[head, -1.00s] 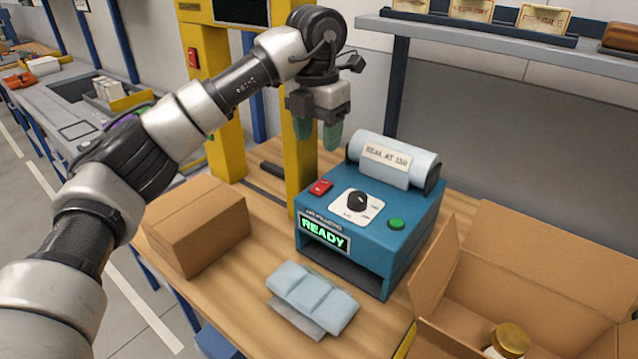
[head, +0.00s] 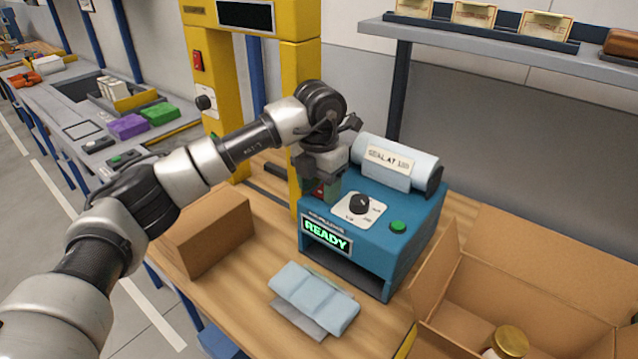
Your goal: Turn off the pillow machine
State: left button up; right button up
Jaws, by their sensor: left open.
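The pillow machine (head: 372,238) is a blue box on the wooden bench. Its front display (head: 327,234) is lit green and reads READY. On top are a black dial (head: 359,204) on a white plate, a green button (head: 398,227) and a red rocker switch (head: 319,188) at the left. A roll of pale film lies at its back. My right gripper is out of view.
Pale air pillows (head: 313,297) lie before the machine. A yellow frame (head: 301,110) rises behind, and a grey shelf (head: 480,45) hangs at upper right.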

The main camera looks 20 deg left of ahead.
pick_arm(q)
jog(key=c, duration=0.9)
jog(key=shift+r+p, duration=0.2)
jog(key=shift+p, duration=0.2)
jog(key=shift+w+d+r+g+y+p, duration=0.2)
jog(key=shift+g+y+p, duration=0.1)
jog(key=shift+g+p, duration=0.55)
jog(key=shift+w+f+g+p, duration=0.1)
jog(key=shift+f+g+p, duration=0.1)
jog(key=shift+g+p, duration=0.3)
jog(key=shift+a, duration=0.1)
jog(key=o, duration=0.9)
